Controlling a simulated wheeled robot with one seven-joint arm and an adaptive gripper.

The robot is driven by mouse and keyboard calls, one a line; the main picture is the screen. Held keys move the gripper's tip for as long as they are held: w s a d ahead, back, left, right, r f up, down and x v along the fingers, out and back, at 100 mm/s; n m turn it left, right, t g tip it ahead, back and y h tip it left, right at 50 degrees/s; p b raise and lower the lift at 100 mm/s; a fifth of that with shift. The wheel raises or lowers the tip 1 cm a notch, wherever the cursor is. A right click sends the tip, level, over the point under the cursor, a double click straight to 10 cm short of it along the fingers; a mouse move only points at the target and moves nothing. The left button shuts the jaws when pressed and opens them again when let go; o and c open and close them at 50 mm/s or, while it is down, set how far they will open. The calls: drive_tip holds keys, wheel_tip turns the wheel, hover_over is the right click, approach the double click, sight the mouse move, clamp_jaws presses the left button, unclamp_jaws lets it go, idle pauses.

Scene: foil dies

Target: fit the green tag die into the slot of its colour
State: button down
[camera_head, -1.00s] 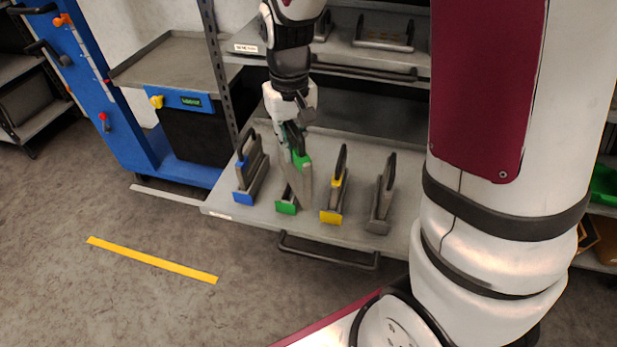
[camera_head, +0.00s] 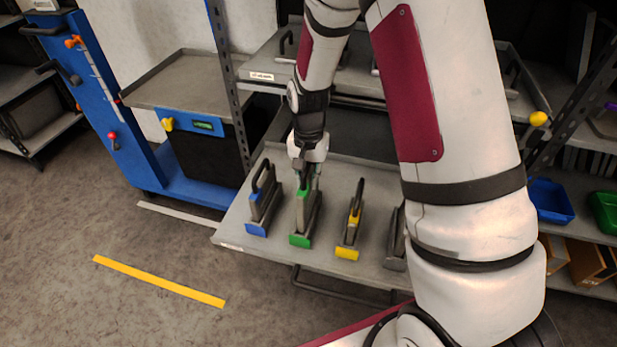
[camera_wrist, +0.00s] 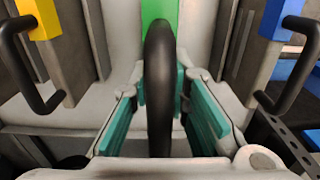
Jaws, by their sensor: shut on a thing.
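The green tag die shows its green tag (camera_head: 306,194) and grey plate (camera_head: 310,214) in the head view. It stands roughly upright in line with the slot with the green front block (camera_head: 300,241), between the blue and yellow ones. My gripper (camera_head: 305,172) is above it, shut on its black handle. In the wrist view the dark handle (camera_wrist: 160,90) lies between the teal finger pads of my gripper (camera_wrist: 163,105), with the green tag (camera_wrist: 159,10) beyond. The die's lower edge is partly hidden, so I cannot tell how deep it sits in the slot.
The blue die (camera_head: 264,195) stands close on the left and the yellow die (camera_head: 354,212) on the right. A grey die (camera_head: 396,238) is partly behind my arm. The shelf (camera_head: 232,228) has a bare front left corner. A blue cart (camera_head: 170,160) stands left.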

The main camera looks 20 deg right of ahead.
drive_tip(key=shift+f+b, duration=0.4)
drive_tip(key=shift+f, duration=2.4)
drive_tip(key=c, duration=1.5)
unclamp_jaws()
drive_tip(key=shift+c, duration=0.2)
